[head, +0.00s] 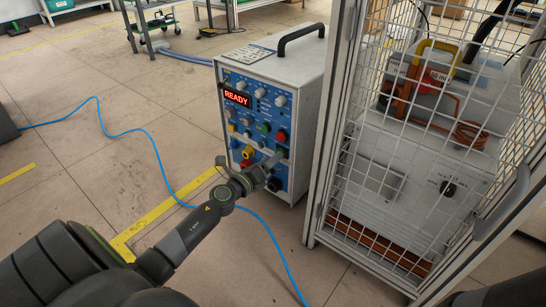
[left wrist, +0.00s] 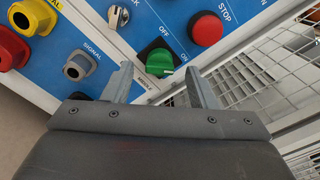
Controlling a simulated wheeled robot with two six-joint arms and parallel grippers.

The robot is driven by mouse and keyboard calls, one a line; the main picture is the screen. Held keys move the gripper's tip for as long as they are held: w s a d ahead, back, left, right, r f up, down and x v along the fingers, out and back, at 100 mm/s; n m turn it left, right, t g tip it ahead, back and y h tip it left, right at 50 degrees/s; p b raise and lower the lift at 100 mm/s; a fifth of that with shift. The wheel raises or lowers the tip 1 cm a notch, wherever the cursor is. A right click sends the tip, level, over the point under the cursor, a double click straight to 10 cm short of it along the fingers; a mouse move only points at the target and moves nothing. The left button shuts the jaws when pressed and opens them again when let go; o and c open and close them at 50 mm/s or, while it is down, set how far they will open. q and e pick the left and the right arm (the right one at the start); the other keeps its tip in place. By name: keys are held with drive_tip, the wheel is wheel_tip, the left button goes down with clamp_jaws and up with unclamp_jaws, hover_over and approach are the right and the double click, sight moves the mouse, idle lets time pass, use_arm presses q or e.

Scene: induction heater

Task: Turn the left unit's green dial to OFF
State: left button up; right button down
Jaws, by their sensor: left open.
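The left unit (head: 252,108), a white box with a blue front panel, has a lit red READY display (head: 237,97). Its green dial (left wrist: 160,62) sits on a black square in the left wrist view, with OFF and ON printed beside it. Its ridge seems to lie toward ON, but it is small to read. My left gripper (head: 277,160) is at the lower right of the panel. In the left wrist view its open fingers (left wrist: 162,88) reach toward the dial, one on each side, with nothing held. Contact with the dial cannot be told. My right gripper is not in view.
A red STOP button (left wrist: 206,30) sits close to the dial. Yellow and grey sockets (left wrist: 79,67) stick out nearby. A white mesh cage (head: 400,150) holding a copper coil (head: 468,134) stands just right of the unit.

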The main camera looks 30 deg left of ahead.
use_arm(q)
drive_tip(key=shift+w, duration=1)
drive_tip(key=c, duration=1)
